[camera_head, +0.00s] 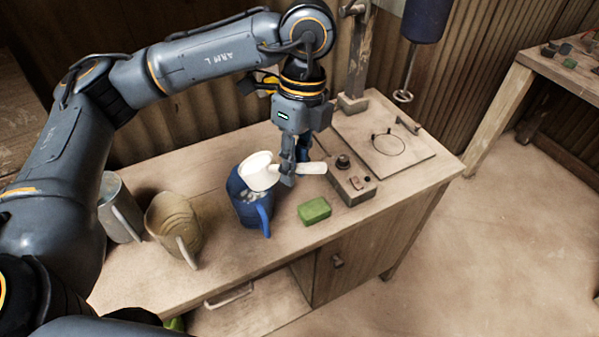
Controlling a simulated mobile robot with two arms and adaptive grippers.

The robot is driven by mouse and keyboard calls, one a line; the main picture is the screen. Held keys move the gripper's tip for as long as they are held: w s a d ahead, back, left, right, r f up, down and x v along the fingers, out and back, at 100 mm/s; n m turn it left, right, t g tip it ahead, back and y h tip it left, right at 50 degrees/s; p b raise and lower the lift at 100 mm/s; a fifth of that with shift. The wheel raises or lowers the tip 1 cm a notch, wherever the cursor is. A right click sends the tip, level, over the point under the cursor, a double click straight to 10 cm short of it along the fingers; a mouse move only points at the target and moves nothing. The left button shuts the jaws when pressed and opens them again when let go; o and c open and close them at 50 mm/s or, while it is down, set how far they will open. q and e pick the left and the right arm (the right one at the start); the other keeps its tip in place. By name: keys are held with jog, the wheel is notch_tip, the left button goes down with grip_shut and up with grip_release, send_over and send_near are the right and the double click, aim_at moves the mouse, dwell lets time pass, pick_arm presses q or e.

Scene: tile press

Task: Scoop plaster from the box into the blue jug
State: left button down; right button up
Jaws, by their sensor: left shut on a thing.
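My left gripper (288,178) is shut on the handle of a white scoop (259,168). The scoop's bowl is on the left of the fingers and its handle end sticks out to the right. The bowl is over the mouth of the blue jug (262,217), which stands upright on the workbench with its handle toward the front. I cannot tell whether the scoop holds plaster. Pale patches show on the jug below the bowl. I cannot make out the plaster box in this view. My right gripper is not in view.
On the workbench (350,220), a grey jug (117,212) and a beige jug (172,220) stand left. A green block (314,211) lies right of the blue jug, near a control box (352,184). A blue mixer (425,18) hangs behind at right. The front right corner is bare.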

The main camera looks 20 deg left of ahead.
pick_arm(q)
jog(key=shift+a+r+h+b, duration=0.15)
jog(key=shift+a+h+b, duration=0.2)
jog(key=shift+a+h, duration=0.35)
jog(key=shift+w+a+r+g+h+b, duration=0.15)
jog(key=shift+a+h+b, duration=0.1)
jog(key=shift+h, duration=0.15)
jog(key=shift+w+a+f+g+h+b, duration=0.15)
jog(key=shift+h+b, duration=0.1)
jog(key=shift+h, duration=0.15)
jog(key=shift+a+r+h+b, duration=0.3)
jog(key=shift+a+h+b, duration=0.3)
jog(key=shift+h+b, duration=0.4)
jog(key=shift+a+r+m, duration=0.2)
jog(key=shift+r+m, duration=0.1)
jog(key=a+r+g+h+p, duration=0.1)
jog(key=a+r+h+p, duration=0.1)
jog(key=a+h, duration=0.3)
jog(key=shift+w+a+r+m+g+h, duration=0.15)
jog(key=shift+w+r+m+g+h, duration=0.15)
jog(key=shift+w+r, duration=0.25)
jog(key=shift+s, duration=0.1)
jog(key=shift+r, duration=0.1)
